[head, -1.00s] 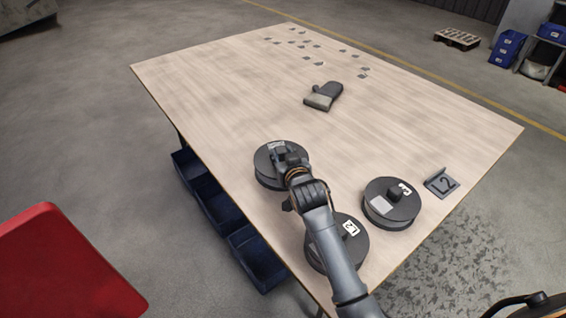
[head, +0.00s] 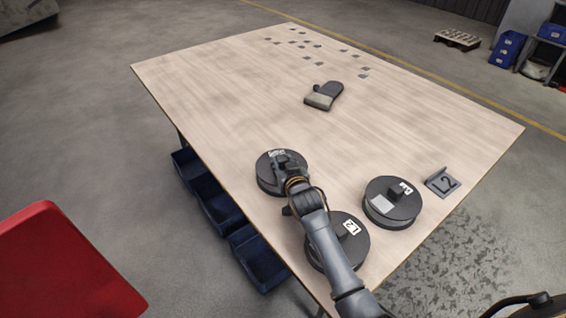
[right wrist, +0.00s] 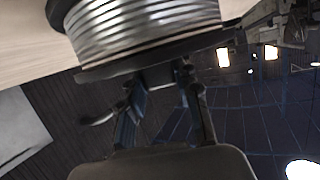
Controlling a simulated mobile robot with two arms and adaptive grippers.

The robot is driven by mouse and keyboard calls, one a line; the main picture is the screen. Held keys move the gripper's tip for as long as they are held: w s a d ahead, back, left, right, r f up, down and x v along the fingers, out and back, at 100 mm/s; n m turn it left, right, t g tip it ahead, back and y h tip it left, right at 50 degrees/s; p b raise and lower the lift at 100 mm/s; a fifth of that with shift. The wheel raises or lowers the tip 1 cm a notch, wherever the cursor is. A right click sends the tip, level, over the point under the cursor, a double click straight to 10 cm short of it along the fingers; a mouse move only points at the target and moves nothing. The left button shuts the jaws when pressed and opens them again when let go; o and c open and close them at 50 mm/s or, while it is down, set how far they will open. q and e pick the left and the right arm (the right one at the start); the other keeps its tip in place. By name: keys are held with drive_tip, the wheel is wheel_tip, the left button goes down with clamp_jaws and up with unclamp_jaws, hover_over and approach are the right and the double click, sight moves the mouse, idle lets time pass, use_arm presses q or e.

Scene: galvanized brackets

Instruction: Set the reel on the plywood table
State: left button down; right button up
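A black-flanged reel (head: 268,178) with a white label is at the left front edge of the plywood table (head: 220,90). In the right wrist view the reel (right wrist: 145,25) shows silvery wire wound between dark flanges. My right gripper (right wrist: 162,82) is shut on the knob in the middle of its flange. In the head view the right gripper (head: 290,163) is above the reel, and my forearm hides part of it. The reel is level and at or very near the tabletop; I cannot tell if it touches. My left gripper is not in view.
Blue bins (head: 222,212) are below the left edge.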

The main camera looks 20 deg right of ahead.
drive_tip(key=o, duration=0.4)
drive_tip(key=shift+r, duration=0.1)
drive_tip(key=p+v, duration=0.1)
drive_tip(key=v, duration=1.1)
